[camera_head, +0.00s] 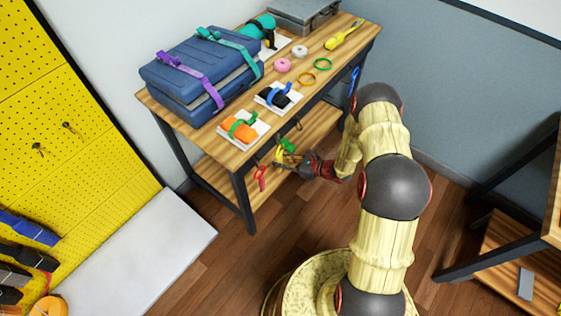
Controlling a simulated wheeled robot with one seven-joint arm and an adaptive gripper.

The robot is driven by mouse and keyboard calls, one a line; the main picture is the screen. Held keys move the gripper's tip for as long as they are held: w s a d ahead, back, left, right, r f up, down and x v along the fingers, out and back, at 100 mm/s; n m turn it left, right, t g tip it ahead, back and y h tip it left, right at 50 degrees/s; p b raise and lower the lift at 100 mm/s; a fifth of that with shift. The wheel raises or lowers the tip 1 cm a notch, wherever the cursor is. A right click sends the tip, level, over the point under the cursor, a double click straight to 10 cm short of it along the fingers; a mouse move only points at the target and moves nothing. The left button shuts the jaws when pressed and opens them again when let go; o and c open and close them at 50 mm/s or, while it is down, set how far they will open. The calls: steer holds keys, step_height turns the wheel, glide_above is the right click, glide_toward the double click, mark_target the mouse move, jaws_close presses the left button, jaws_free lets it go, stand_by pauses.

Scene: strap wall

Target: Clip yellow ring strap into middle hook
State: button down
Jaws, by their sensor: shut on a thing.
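A small yellow strap (278,155) shows at the tip of my gripper (287,162), by the front edge of the wooden workbench (188,129). My gripper is shut on this strap, beneath the bench top's front edge. A small dark hook (298,125) hangs from that edge, above and right of my gripper. I cannot tell which hook is the middle one, or whether the yellow strap touches a hook. The ring on the strap is too small to make out.
A red strap (261,177) hangs left of my gripper, a blue one (354,78) at the right end. A green piece (287,145) is close above my gripper. The bench top holds a blue case (190,75) and rolls. A lower shelf (215,178) lies below.

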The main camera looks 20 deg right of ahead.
steer(key=c, duration=1.6)
jaws_free()
steer(key=v, duration=1.2)
